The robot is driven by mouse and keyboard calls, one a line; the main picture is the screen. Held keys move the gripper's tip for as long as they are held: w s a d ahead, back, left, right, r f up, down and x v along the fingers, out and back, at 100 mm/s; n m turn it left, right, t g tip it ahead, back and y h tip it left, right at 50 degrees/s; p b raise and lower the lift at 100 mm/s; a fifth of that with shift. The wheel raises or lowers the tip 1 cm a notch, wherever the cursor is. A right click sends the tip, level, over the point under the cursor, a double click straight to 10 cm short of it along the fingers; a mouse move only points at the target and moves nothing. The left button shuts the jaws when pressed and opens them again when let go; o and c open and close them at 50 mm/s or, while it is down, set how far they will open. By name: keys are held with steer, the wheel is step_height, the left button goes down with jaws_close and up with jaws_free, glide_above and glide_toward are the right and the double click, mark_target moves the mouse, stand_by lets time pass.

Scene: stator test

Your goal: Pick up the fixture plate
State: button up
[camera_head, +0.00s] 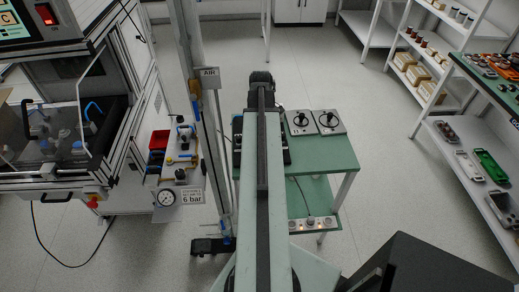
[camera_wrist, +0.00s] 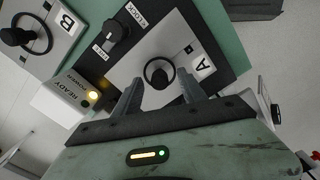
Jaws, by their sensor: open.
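In the wrist view, a grey plate marked A (camera_wrist: 183,37) lies on a black base (camera_wrist: 232,68). My gripper (camera_wrist: 161,97) is open and empty, with one finger on each side of the knob in the picture. I cannot tell the height gap. A second grey plate marked B (camera_wrist: 48,63), with a black knob, lies to the upper left. In the head view, two grey knobbed plates (camera_head: 291,129) (camera_head: 337,128) lie on a green bench (camera_head: 325,155). My arm hides plate A and my fingers there.
A FREE/LOCK knob (camera_wrist: 115,30) and a white READY/POWER box (camera_wrist: 65,103) with a lit amber lamp stand beside plate A. In the head view, an AIR post (camera_head: 210,78) rises left of my arm. Shelves (camera_head: 468,165) stand right; open floor lies between.

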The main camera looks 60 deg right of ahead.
steer(key=shift+f, duration=0.8)
steer(key=shift+r, duration=0.2)
steer(key=shift+s, duration=0.1)
jaws_close()
stand_by(0.4)
